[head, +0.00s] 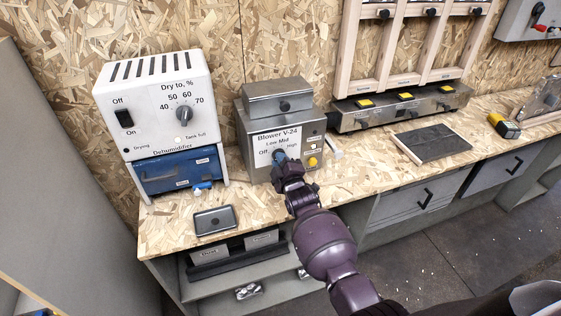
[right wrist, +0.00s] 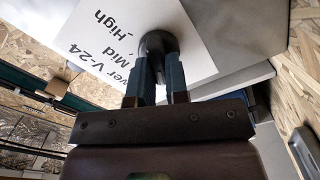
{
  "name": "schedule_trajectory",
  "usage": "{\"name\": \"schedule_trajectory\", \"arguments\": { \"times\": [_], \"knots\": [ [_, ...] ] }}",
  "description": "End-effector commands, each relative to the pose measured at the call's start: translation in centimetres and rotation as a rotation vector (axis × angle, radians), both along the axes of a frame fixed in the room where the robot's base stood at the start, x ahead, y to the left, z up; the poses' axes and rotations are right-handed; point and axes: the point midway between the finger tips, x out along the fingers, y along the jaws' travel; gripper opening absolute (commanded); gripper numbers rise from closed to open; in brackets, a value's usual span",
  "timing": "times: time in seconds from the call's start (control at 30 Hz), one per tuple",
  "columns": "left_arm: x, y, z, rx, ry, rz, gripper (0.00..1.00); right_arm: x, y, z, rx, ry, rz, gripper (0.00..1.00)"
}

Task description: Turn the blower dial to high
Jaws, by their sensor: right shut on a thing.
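The blower (head: 312,128) is a grey metal box on the bench, with a white label reading "Blower V-24" and the marks Off, Low, Mid and High. Its dark round dial (right wrist: 153,44) sits on that label. My right gripper (head: 280,158) reaches the dial from the front. In the right wrist view its two blue fingers (right wrist: 158,72) are closed on either side of the dial. The gripper mostly hides the dial in the head view. I cannot tell which mark the dial points to. My left gripper is not in view.
A white dehumidifier (head: 150,105) with its own dial stands to the left, over a blue tank (head: 165,174). A dark tray (head: 214,219) lies near the bench's front edge. Small buttons (head: 312,162) sit right of the dial. A dark pad (head: 433,143) lies further right.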

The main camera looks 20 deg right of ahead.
Motion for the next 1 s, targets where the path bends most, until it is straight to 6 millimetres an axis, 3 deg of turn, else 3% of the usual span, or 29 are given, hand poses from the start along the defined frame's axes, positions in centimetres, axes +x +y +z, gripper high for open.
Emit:
{"name": "schedule_trajectory", "arguments": {
  "times": [1.0],
  "knots": [
    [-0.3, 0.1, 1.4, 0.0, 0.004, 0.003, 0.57, 0.0, -0.4, 0.4, 0.908, 0.032, 0.001, 0.0]
  ]
}}
